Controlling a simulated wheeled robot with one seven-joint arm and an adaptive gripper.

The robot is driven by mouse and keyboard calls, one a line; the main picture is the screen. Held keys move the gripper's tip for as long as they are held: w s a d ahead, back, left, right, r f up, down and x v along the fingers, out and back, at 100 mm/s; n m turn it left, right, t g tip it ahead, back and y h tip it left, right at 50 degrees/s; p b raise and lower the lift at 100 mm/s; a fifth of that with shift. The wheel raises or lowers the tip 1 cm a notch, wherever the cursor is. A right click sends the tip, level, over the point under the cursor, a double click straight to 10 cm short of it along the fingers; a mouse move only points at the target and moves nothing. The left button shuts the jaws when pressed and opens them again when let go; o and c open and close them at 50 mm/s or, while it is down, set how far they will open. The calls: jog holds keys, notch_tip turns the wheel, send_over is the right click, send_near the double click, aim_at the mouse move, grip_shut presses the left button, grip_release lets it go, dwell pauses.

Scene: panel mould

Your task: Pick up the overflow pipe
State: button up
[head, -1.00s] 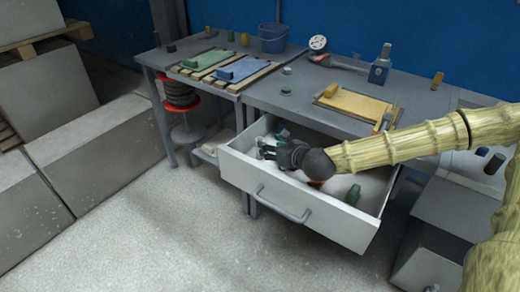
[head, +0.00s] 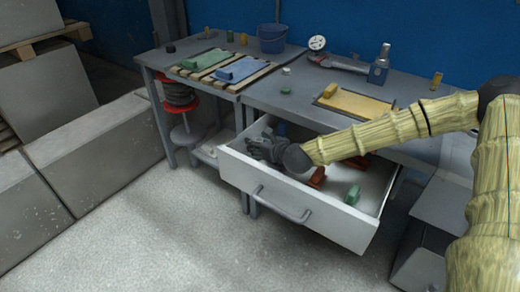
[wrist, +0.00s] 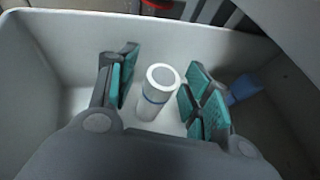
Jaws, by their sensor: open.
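In the wrist view a white upright cylinder with a grey top and a blue band (wrist: 154,92) stands on the drawer floor; it looks like the overflow pipe. My gripper (wrist: 160,78) is open, with one pair of teal-padded fingers on each side of the cylinder. Gaps show between the pads and the cylinder, so it is not gripped. In the head view my gripper (head: 258,150) is inside the open drawer (head: 300,212), at its left end. It hides the cylinder there.
The drawer also holds a green block (head: 352,194) and red pieces (head: 317,178) to the right. A blue piece (wrist: 243,90) lies close to the right fingers. The drawer walls are near my gripper. The bench top (head: 290,100) overhangs behind.

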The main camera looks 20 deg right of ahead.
grip_shut()
dwell(0.3)
